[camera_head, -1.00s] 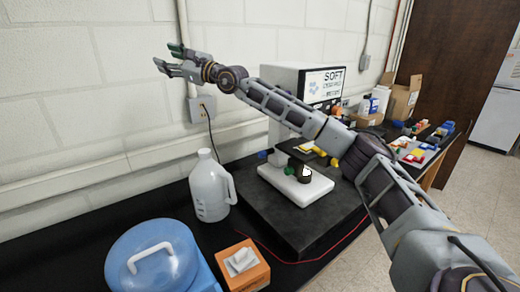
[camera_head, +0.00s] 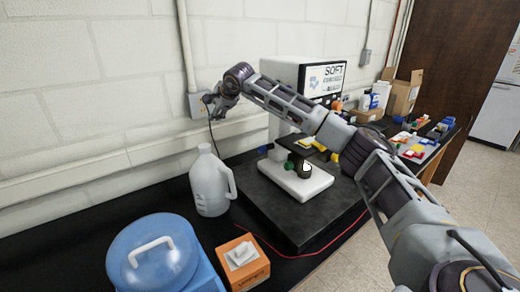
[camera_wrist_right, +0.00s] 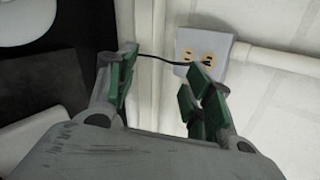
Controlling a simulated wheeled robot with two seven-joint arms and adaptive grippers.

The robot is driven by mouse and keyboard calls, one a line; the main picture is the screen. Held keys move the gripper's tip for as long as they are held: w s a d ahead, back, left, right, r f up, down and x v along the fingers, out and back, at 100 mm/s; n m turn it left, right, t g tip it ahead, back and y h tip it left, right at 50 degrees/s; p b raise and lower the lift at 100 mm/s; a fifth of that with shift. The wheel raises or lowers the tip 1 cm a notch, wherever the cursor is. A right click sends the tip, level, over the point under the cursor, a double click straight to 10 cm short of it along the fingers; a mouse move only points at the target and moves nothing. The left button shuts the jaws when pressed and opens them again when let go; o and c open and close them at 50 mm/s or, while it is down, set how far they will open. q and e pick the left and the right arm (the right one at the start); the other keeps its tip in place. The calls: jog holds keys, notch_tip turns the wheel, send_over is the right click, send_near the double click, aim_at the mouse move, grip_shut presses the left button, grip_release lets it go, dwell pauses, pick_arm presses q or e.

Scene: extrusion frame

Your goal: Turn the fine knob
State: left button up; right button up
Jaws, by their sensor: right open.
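A microscope with a white base (camera_head: 310,185) stands on a dark slab, partly behind my right arm. A green knob (camera_head: 289,166) shows low on its near side, a blue knob (camera_head: 264,151) at its left, and yellow parts (camera_head: 305,143) higher up. I cannot tell which is the fine knob. My right gripper (camera_head: 212,105) is up near the wall outlet, left of and above the microscope, mostly foreshortened in the head view. In the right wrist view, its green-padded fingers (camera_wrist_right: 162,82) are apart with nothing between them. My left gripper is out of view.
A white jug (camera_head: 210,185) stands left of the slab (camera_head: 255,195). A blue container (camera_head: 150,255) and an orange box (camera_head: 243,262) are at the front. A red cable (camera_head: 300,257) crosses the table. The wall outlet (camera_wrist_right: 205,50) has a black cord.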

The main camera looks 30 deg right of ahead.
jog(key=s+d+f+g+h, duration=0.3)
jog(key=s+d+f+h, duration=0.15)
jog(key=d, duration=0.25)
jog(key=n+g+h, duration=0.1)
jog(key=n+g, duration=0.1)
jog(key=g, duration=0.2)
send_near(260, 148)
jog(key=v, duration=0.4)
jog(key=shift+s+a+f, duration=0.1)
jog(key=shift+a, duration=0.05)
jog(key=shift+p+x, duration=1.05)
jog(key=shift+x, duration=5.85)
jog(key=c, duration=1)
